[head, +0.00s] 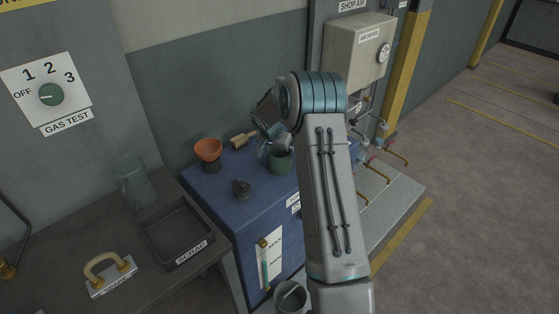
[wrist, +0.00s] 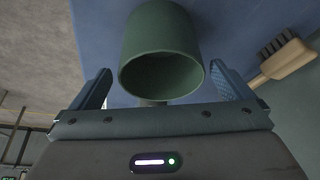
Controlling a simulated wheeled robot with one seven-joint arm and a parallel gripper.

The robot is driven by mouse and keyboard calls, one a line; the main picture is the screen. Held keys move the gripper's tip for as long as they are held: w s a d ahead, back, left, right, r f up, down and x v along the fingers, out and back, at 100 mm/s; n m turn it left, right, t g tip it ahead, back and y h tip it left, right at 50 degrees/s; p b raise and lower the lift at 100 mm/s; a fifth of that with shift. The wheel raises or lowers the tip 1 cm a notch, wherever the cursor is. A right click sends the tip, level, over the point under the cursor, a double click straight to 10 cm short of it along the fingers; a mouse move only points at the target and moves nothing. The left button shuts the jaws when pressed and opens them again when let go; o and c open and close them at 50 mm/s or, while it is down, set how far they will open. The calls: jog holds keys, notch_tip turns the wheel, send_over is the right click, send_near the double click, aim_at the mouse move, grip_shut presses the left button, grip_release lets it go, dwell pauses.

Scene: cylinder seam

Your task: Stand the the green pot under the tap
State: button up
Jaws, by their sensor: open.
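The green pot (head: 280,160) stands upright on the blue cabinet top, just left of my arm in the head view. In the wrist view the green pot (wrist: 160,50) lies between the two spread fingers of my gripper (wrist: 168,88), with a gap on each side. My gripper is open; in the head view its fingers (head: 266,147) are partly hidden beside the pot. Several brass taps with red handles, one being a tap (head: 393,155), stick out from the pipework right of my arm. Part of that pipework is hidden by my arm.
A scrap tray (head: 178,235) and glass jar (head: 134,182) are on the left bench. A bucket (head: 291,296) stands in front.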

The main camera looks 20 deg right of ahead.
aim_at(280, 156)
jog(key=shift+p+x, duration=1.1)
jog(key=shift+x, duration=1.8)
jog(key=shift+r, duration=0.1)
jog(key=c, duration=1.1)
jog(key=shift+o, duration=0.2)
jog(key=shift+w+r, duration=0.1)
